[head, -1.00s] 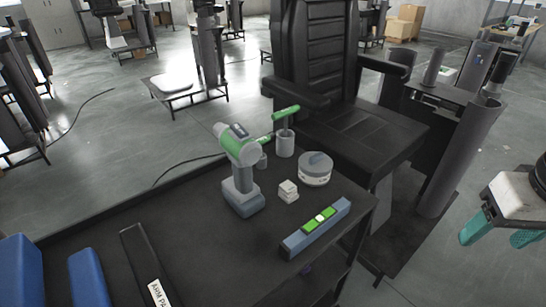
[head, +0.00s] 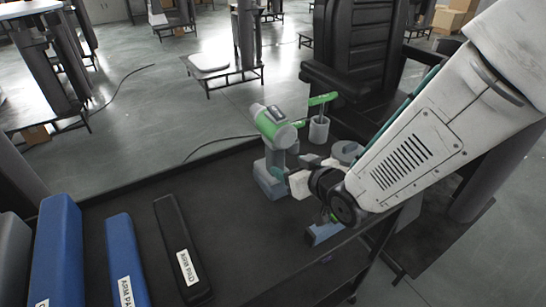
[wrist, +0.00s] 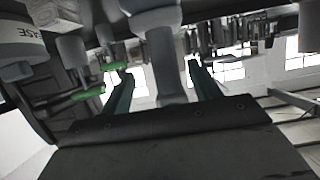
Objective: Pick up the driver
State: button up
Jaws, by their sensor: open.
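The driver (head: 276,128), with a green and grey body, grey handle and blue-grey base, stands upright on the dark cart top in the head view. My gripper (head: 282,177) is low beside its handle, coming from the right. In the wrist view, the driver's grey handle (wrist: 165,62) shows between the two teal fingers of my gripper (wrist: 160,72). The fingers are apart, with gaps visible on both sides of the handle. My arm hides part of the cart's right side.
A grey cup (head: 319,130) with a green-handled tool stands behind the driver. A round tin (head: 347,150) is partly hidden by my arm, as is a blue level (head: 322,234). A black arm pad (head: 180,245) and blue pads (head: 62,250) lie left. A black chair (head: 362,55) stands behind.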

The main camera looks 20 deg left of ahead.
aim_at(281, 162)
jog(key=x, duration=0.7)
jog(key=shift+a+f, duration=0.15)
jog(key=shift+a, duration=0.2)
grip_shut()
